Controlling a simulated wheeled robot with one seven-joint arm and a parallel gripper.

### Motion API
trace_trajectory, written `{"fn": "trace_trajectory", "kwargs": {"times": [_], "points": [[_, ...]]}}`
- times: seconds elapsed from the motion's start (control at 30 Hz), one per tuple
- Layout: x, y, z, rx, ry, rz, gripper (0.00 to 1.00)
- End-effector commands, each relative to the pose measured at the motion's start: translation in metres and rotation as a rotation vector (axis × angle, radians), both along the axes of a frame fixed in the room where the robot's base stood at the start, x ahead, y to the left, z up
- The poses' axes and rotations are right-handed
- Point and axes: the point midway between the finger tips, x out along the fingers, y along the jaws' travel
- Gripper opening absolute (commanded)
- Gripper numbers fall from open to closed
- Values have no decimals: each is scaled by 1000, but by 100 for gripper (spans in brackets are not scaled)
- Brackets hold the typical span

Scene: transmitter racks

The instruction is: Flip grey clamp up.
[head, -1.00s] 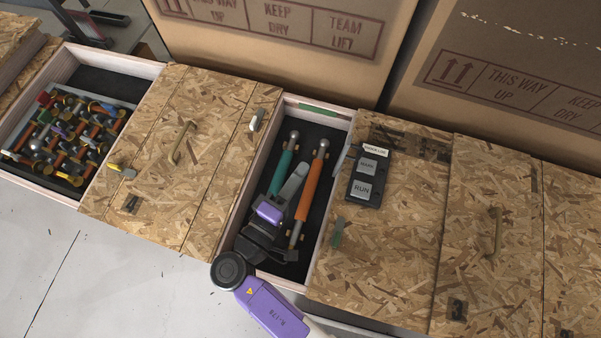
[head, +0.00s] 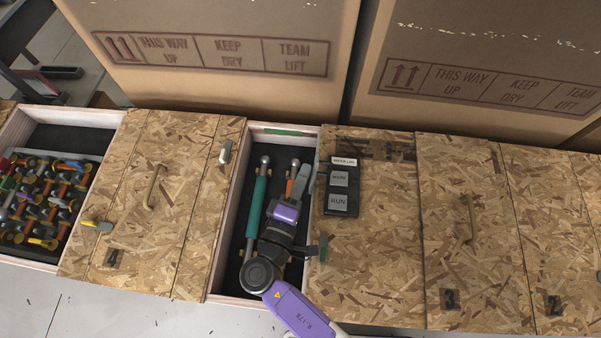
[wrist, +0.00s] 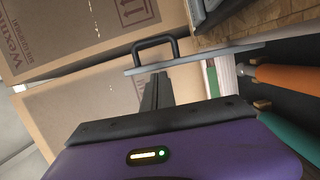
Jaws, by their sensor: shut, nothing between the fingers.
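A flat grey clamp bar (wrist: 195,59) with a black loop crosses the upper middle of the wrist view. It lies along the edge of the right chipboard lid (head: 370,250). In the head view this clamp (head: 319,172) is a thin pale strip beside the open compartment's right wall, partly hard to separate from my fingers. My gripper (wrist: 157,78) is shut and empty, its dark fingertips just below the bar in the wrist view. I cannot tell whether they touch it. In the head view my gripper (head: 301,178) is over the compartment's right side, covering much of the orange rod (head: 290,188).
A green rod (head: 257,207) stands left of my gripper. A black two-button box (head: 341,188) sits on the right lid. A dark green clamp (head: 322,247) is at that lid's left edge, and another grey clamp (head: 225,151) on the left lid. Large cartons (head: 215,50) stand behind.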

Motion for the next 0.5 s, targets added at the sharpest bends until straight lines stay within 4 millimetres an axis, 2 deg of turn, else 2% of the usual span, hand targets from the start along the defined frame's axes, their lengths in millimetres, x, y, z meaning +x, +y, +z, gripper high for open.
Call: {"fn": "trace_trajectory", "kwargs": {"times": [0.5], "points": [[-1,-25,0,152,-4,-2,0]]}}
